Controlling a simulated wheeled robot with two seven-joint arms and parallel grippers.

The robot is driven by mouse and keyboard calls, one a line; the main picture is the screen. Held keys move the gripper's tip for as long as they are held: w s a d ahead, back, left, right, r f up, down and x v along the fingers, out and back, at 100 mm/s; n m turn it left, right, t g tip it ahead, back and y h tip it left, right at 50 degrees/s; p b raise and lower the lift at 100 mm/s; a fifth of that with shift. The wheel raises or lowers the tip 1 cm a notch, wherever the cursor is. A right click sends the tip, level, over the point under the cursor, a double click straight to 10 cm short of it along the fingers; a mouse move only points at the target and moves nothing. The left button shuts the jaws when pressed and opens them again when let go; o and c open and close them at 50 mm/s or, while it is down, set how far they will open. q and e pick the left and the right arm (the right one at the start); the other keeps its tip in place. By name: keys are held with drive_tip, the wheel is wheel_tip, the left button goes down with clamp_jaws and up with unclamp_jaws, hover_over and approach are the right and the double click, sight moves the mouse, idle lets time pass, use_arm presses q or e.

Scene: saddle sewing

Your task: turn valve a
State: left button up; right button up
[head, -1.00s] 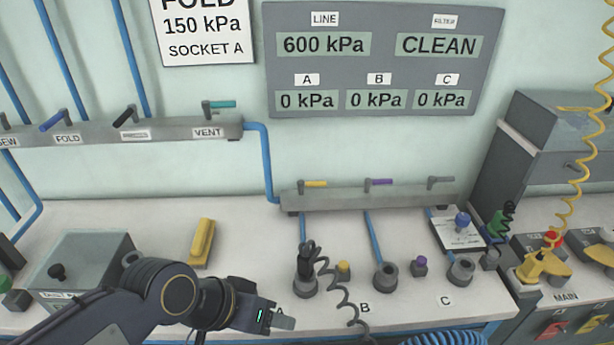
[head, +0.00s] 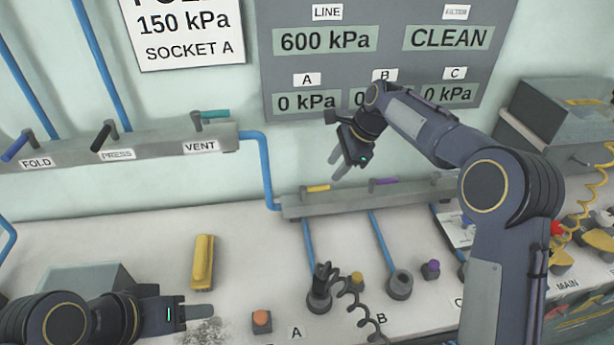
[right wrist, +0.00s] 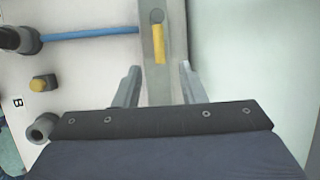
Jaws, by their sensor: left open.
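Valve A has a yellow handle (head: 316,188) on the left end of the lower grey manifold (head: 375,200). The handle points right along the bar. In the right wrist view the yellow handle (right wrist: 157,43) lies ahead, between the lines of my two fingers. My right gripper (head: 340,166) is open and empty, above and slightly right of the handle and apart from it. Its spread fingers also show in the right wrist view (right wrist: 158,72). My left gripper (head: 208,312) is open low over the bench at the left. The A readout (head: 306,100) shows 0 kPa.
A purple handle (head: 384,181) sits right of the yellow one. The upper manifold (head: 150,148) bears several valves, including VENT. Below on the bench are a black-hosed plug (head: 321,285), an open socket (head: 399,284), an orange button (head: 262,321) and a yellow block (head: 203,262).

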sight(321, 187)
drive_tip(key=p+x, duration=0.1)
drive_tip(key=x, duration=0.6)
drive_tip(key=shift+f, duration=0.25)
clamp_jaws()
